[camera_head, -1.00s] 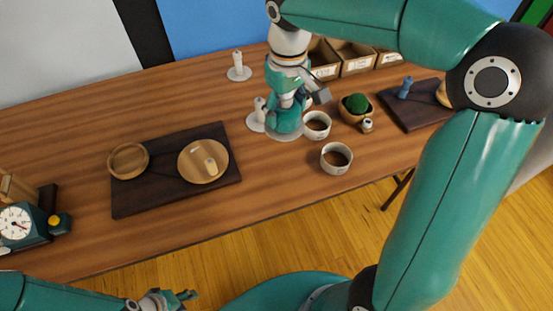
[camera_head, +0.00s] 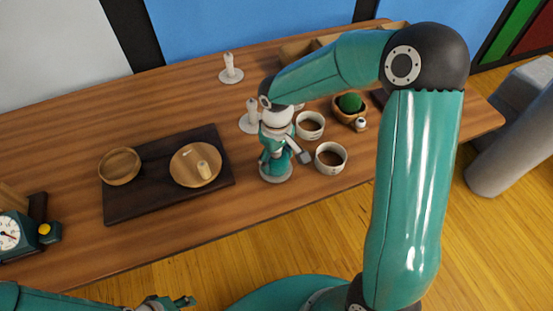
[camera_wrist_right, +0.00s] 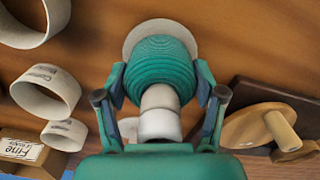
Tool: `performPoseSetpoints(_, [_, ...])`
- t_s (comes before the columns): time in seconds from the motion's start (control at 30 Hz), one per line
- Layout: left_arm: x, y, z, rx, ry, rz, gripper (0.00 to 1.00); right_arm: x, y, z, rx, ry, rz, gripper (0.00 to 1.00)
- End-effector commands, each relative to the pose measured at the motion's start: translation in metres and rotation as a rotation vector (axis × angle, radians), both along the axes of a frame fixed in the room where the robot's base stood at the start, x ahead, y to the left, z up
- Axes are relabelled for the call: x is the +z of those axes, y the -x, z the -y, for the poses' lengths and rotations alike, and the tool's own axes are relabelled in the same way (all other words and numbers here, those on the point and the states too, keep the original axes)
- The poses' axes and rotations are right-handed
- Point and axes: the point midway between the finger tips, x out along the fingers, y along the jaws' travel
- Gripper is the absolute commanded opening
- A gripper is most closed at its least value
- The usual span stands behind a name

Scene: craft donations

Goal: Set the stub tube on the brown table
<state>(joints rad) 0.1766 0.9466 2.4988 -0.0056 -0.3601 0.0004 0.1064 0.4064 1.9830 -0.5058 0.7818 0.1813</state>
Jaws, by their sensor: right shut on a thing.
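The stub tube (camera_head: 278,168), as I take it, is a pale tube with a band of teal winding low on it and a pale round base. My right gripper (camera_head: 275,150) is shut on it, upright, over the brown table (camera_head: 225,215) near its front edge. In the right wrist view the fingers (camera_wrist_right: 159,85) clasp the teal winding (camera_wrist_right: 160,60) from both sides, with the disc base (camera_wrist_right: 165,25) beyond. I cannot tell whether the base touches the wood. My left gripper (camera_head: 170,302) is at the bottom edge; its jaw opening is unclear.
Two pale cups (camera_head: 309,125) (camera_head: 330,158) stand close on the right. A white post on a disc (camera_head: 250,118) is just behind; another (camera_head: 230,70) is farther back. A dark board (camera_head: 130,208) with wooden dishes lies left. Bare wood shows in front of the board.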

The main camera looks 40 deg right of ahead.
Motion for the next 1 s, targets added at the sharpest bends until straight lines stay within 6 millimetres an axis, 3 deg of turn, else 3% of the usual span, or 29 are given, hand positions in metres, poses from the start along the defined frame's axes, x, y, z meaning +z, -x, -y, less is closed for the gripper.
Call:
performPoseSetpoints(0.43, [-0.0046,-0.0001,0.0000,0.000,0.000,0.000,0.40,-0.0117,-0.0001,-0.0005,0.000,-0.001,0.001,0.35])
performPoseSetpoints(0.47, [-0.0029,0.0000,0.0000,0.000,0.000,0.000,0.40,-0.0100,-0.0001,-0.0005,0.000,-0.001,0.001,0.74])
performPoseSetpoints(0.6, [-0.0024,0.0000,0.0000,0.000,0.000,0.000,0.40,-0.0097,-0.0001,-0.0006,0.000,-0.001,0.001,0.94])
performPoseSetpoints(1.0, [0.0018,0.0000,0.0000,0.000,0.000,0.000,0.40,-0.0054,-0.0001,-0.0004,0.000,-0.001,0.001,0.94])
